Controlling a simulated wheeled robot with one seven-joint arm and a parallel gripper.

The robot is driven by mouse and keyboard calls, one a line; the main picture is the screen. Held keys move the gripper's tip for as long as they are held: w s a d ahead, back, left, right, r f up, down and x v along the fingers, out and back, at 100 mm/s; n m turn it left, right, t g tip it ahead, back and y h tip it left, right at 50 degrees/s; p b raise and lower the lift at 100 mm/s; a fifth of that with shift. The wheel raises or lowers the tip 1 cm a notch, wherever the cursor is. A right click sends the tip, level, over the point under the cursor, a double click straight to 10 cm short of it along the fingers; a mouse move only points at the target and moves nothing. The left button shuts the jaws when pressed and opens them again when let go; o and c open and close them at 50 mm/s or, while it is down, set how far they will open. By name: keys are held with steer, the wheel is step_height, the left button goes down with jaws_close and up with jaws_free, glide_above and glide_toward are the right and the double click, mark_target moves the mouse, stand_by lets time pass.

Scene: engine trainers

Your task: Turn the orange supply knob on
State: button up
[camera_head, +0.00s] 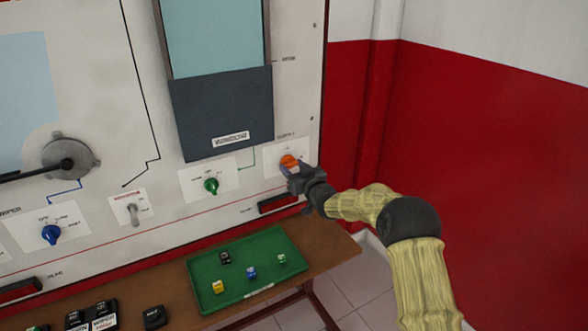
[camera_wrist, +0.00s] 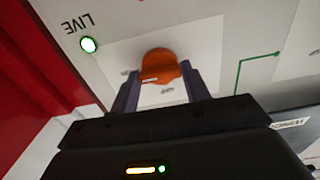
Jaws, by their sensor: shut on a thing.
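The orange supply knob (camera_head: 289,161) sits on a white label plate at the lower right of the upright panel. My gripper (camera_head: 291,168) is at the knob, reaching in from the right. In the wrist view the orange knob (camera_wrist: 160,66) shows between the two fingers of my gripper (camera_wrist: 160,82), which are shut on it. A pale mark shows on the knob's near edge. The label's position words are too small or hidden to read.
A lit green lamp (camera_wrist: 89,45) marked LIVE is beside the knob's plate. A green knob (camera_head: 211,186), a toggle switch (camera_head: 132,213) and a blue knob (camera_head: 51,234) are farther left. A green tray (camera_head: 205,264) with small pieces lies on the bench below. A red wall stands at right.

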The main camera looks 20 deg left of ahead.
steer(key=shift+f, duration=0.15)
steer(key=o, duration=1)
steer(key=shift+s+d, duration=0.1)
steer(key=shift+d, duration=0.05)
steer(key=b+v, duration=0.2)
steer(key=v, duration=1.5)
steer(key=shift+s, duration=0.1)
